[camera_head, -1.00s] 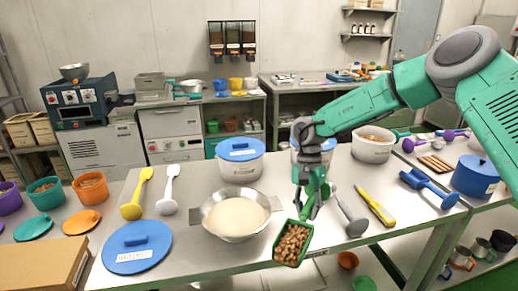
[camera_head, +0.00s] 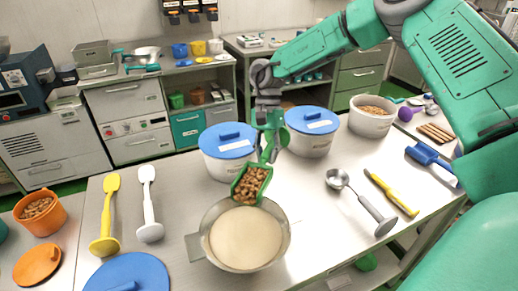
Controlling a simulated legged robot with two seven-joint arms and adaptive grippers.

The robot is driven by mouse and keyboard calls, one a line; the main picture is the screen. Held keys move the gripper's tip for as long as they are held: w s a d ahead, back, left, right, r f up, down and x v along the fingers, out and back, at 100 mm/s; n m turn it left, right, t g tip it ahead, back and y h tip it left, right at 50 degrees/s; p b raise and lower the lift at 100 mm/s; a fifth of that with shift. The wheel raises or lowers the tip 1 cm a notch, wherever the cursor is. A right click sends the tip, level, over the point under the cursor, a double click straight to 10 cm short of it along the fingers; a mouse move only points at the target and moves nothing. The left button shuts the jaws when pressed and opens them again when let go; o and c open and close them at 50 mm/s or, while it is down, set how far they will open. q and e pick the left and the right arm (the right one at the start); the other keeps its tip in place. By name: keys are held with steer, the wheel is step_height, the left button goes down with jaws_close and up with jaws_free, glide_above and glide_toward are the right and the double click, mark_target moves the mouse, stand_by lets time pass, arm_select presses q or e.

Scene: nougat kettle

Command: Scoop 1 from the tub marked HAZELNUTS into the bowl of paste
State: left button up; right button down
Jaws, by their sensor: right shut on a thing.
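My right gripper (camera_head: 272,142) is shut on the handle of a green scoop (camera_head: 238,190). The scoop is filled with brown nuts (camera_head: 251,182). It is over the far rim of the metal bowl of pale paste (camera_head: 246,238), tilted a little towards me; I cannot tell whether it touches the rim. The paste surface looks smooth, with no nuts on it. An open white tub (camera_head: 371,124) with brown contents stands at the back right; I cannot read its marking. My left gripper is not in view.
Two white tubs with blue lids (camera_head: 228,138) (camera_head: 312,119) stand behind the bowl. A yellow spatula (camera_head: 105,215) and a white one (camera_head: 148,205) lie left. A blue lid (camera_head: 128,272) lies front left.

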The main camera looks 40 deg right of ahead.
mark_target(264, 158)
steer(key=shift+s+a+f+t+h+b, duration=0.2)
steer(key=shift+f+h+b, duration=0.1)
steer(key=shift+f, duration=0.15)
steer(key=shift+s+a+f+t+h+b, duration=0.1)
steer(key=shift+s+f+h+b, duration=0.15)
steer(key=shift+f, duration=0.2)
steer(key=shift+w+a+r+t+h, duration=0.1)
steer(key=shift+w+r+t+h, duration=0.05)
steer(key=shift+r+t+h, duration=0.25)
steer(key=shift+f+h+b, duration=0.1)
steer(key=shift+h+b, duration=0.25)
steer(key=shift+b, duration=0.45)
steer(key=a+r+h, duration=0.1)
steer(key=s+r+t+h+p, duration=0.1)
steer(key=r, duration=0.1)
steer(key=shift+s+a, duration=0.15)
steer(key=shift+a, duration=0.25)
steer(key=a+r+h, duration=0.1)
steer(key=s+a+r+t+h, duration=0.1)
steer(key=a+r+t+h, duration=0.1)
steer(key=shift+s+a+r+m, duration=0.1)
steer(key=shift+s+a+m, duration=0.1)
steer(key=shift+s+m, duration=0.15)
steer(key=shift+s+a+r+t+h, duration=0.35)
steer(key=shift+a+r+t+h, duration=0.15)
steer(key=shift+h, duration=0.2)
steer(key=shift+d, duration=0.1)
steer(key=shift+d, duration=0.1)
